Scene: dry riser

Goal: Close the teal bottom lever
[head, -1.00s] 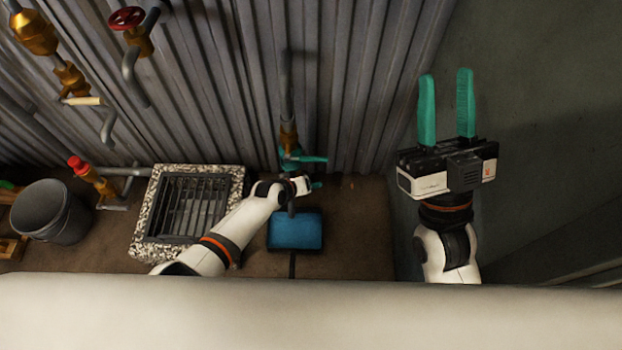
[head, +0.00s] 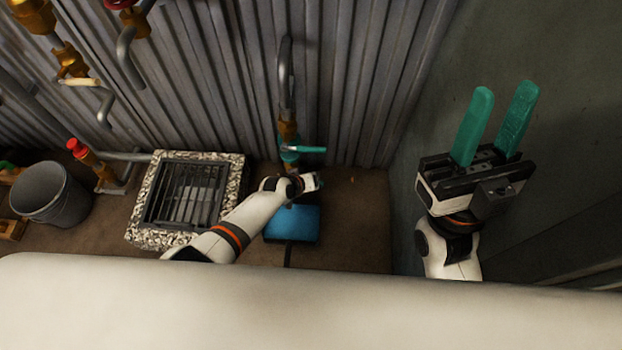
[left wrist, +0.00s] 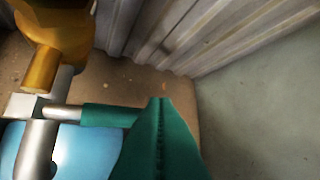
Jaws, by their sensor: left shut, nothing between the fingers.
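The teal bottom lever (head: 308,149) sticks out to the right from the brass valve low on the pipe by the corrugated wall. In the left wrist view the lever (left wrist: 110,117) lies across the picture on a metal stem, under brass fittings. My left gripper (head: 318,181) is just below the lever in the head view, its fingers mostly hidden. In the left wrist view its teal fingers (left wrist: 159,105) are together and empty. The lever's end meets their left edge there; I cannot tell whether they touch. My right gripper (head: 503,90) is open and empty, raised at the right.
A blue box (head: 292,224) lies on the floor below my left gripper. A grate with a speckled stone rim (head: 147,215), a grey bucket (head: 55,195) and a red-capped valve (head: 77,147) are to the left. A plain wall (head: 560,190) stands at the right.

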